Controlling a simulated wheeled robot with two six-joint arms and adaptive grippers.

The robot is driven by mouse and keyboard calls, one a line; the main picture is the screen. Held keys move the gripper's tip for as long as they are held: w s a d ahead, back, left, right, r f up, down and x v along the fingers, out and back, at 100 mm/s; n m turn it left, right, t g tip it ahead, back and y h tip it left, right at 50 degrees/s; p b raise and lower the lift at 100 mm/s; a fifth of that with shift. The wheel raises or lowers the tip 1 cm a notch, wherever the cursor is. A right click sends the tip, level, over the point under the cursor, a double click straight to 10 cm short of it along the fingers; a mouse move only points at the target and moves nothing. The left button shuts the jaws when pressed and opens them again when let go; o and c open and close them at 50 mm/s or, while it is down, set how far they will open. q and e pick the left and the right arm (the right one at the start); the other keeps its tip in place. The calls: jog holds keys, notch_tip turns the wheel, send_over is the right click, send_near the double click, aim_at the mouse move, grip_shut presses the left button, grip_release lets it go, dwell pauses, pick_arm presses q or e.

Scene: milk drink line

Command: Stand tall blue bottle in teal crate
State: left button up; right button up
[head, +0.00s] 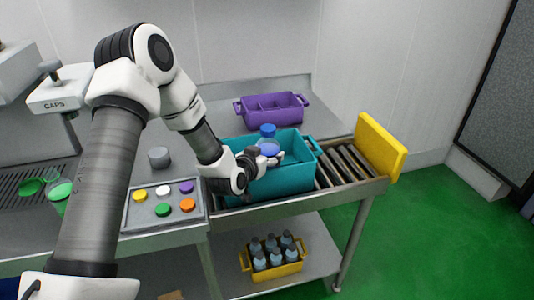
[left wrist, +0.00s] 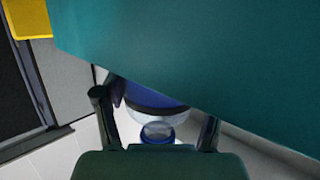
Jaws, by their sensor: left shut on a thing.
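The tall blue bottle (head: 268,147) has a blue cap and is roughly upright at the teal crate (head: 286,183). My left gripper (head: 272,157) reaches over the crate's near left part and is shut on the bottle. The bottle's top stands above the crate rim; its lower part is hidden, so I cannot tell whether it touches the crate floor. In the left wrist view the bottle (left wrist: 153,103) shows between the two fingers, and the teal crate wall (left wrist: 210,60) fills much of the picture. My right gripper is not in view.
The crate stands on a roller conveyor (head: 345,166) with a yellow end stop (head: 380,146). A purple crate (head: 271,109) stands behind. A tray of coloured caps (head: 162,210) lies to the left. A yellow carrier (head: 274,270) with several bottles sits on the lower shelf.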

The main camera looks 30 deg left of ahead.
pick_arm(q)
jog(key=shift+f, duration=0.1)
jog(key=o, duration=1.7)
jog(key=shift+c, duration=0.2)
jog(key=shift+s+r, duration=0.1)
jog(key=shift+r, duration=0.1)
jog(key=v, duration=1.1)
jog(key=s+d+f+g+h, duration=0.1)
jog(key=s+d+f+g, duration=0.25)
jog(key=f, duration=0.35)
jog(key=s+d+f+m+g+h, duration=0.1)
jog(key=s+d+f+g, duration=0.1)
jog(key=s+f, duration=0.35)
jog(key=s+d+f+g, duration=0.2)
jog(key=d+f+g, duration=0.1)
jog(key=f, duration=0.6)
jog(key=s+d+f+g, duration=0.2)
jog(key=s+f+g, duration=0.1)
jog(key=s, duration=0.5)
jog(key=s+d+f+g, duration=0.2)
jog(key=s+f+g, duration=0.1)
jog(key=s+f, duration=0.3)
jog(key=shift+s, duration=0.95)
